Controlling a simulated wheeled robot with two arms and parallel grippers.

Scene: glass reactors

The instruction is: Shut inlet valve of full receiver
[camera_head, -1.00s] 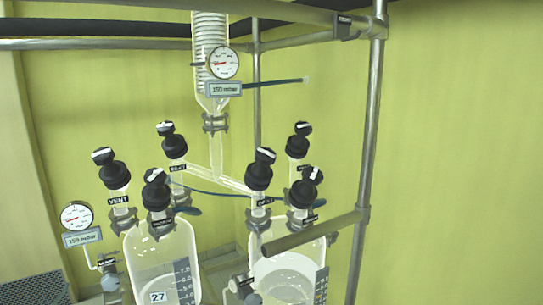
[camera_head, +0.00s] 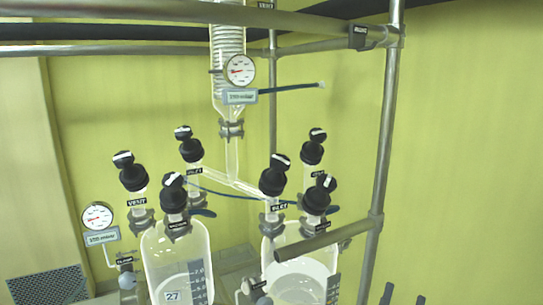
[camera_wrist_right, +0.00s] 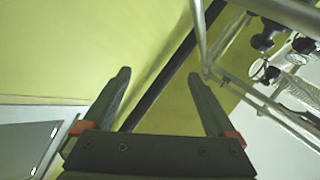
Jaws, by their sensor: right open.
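Two glass receivers stand side by side in the head view: a left one (camera_head: 195,250) with a "27" tag and a right one (camera_head: 312,262). Each has several black-capped valves with white marks on top. On the left receiver, the valve (camera_head: 190,150) at the back reads INLET. On the right receiver, the front-left valve (camera_head: 275,178) also appears to read INLET. The right receiver's liquid looks a little higher, but both bottoms are cut off. My right gripper (camera_head: 403,298) shows only its fingertips at the bottom right; in the wrist view (camera_wrist_right: 159,75) it is open and empty. My left gripper is out of view.
A metal rail (camera_head: 320,240) crosses in front of the right receiver and meets an upright post (camera_head: 384,150). A glass coil (camera_head: 228,50) and a pressure gauge (camera_head: 239,70) hang above. Another gauge (camera_head: 97,215) stands at left. The right side is clear wall.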

